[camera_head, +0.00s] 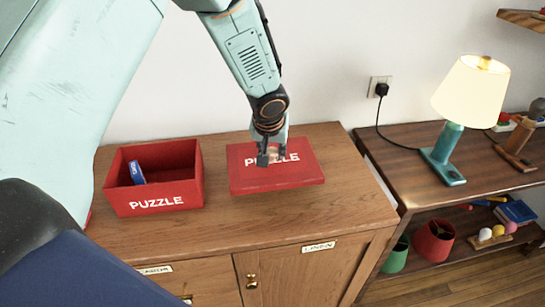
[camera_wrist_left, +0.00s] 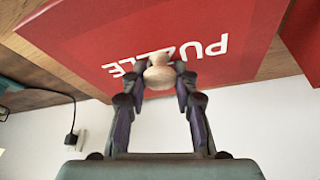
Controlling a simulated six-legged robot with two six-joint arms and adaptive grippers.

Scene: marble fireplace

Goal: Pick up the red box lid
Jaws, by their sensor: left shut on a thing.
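The red box lid (camera_head: 300,174), marked PUZZLE in white, lies flat on the wooden cabinet, right of the open red box. It has a pale wooden knob (camera_wrist_left: 160,72) on top, seen in the left wrist view. My left gripper (camera_head: 272,156) reaches down over the lid and is shut on the knob, its fingers on either side of it. The lid also fills much of the left wrist view (camera_wrist_left: 235,45). In the head view the gripper hides part of the lettering and most of the knob. My right gripper is not in view.
The open red box (camera_head: 155,201) stands on the cabinet (camera_head: 240,219), with a small blue item (camera_head: 137,172) inside. A darker side table on the right holds a lit lamp (camera_head: 470,95); its cord (camera_head: 384,125) runs to a wall socket. The cabinet's front strip is clear.

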